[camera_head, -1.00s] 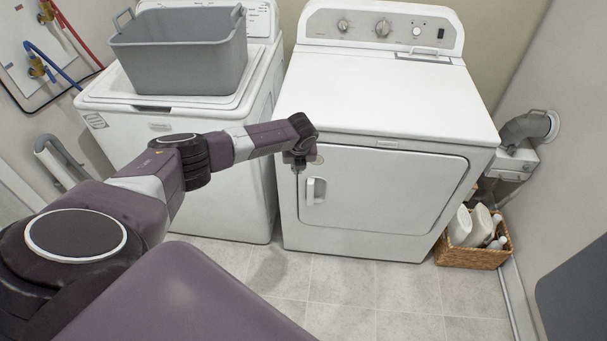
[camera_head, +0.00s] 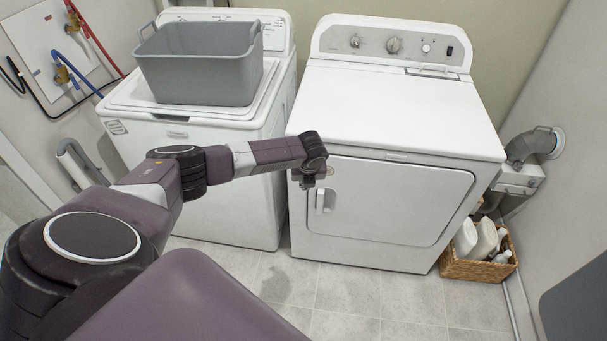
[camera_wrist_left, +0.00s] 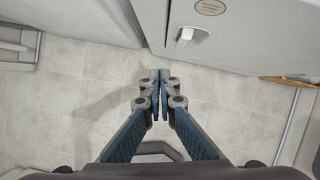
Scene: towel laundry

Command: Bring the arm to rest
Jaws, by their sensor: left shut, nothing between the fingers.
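My left arm reaches in from the left in the head view. Its gripper (camera_head: 308,183) hangs in front of the dryer (camera_head: 402,110), near the left edge of the dryer door (camera_head: 395,200), which is closed. In the left wrist view my left gripper (camera_wrist_left: 160,75) has its fingertips together with nothing between them, above the tiled floor. The white door handle (camera_wrist_left: 187,36) is just beyond the fingertips in that view; the gripper looks apart from it. My right gripper is not in view.
A grey tub (camera_head: 200,75) stands on the closed lid of the washer (camera_head: 240,200) at left. A wicker basket (camera_head: 475,268) with several white bottles sits on the floor right of the dryer. The tiled floor (camera_head: 350,295) in front is clear.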

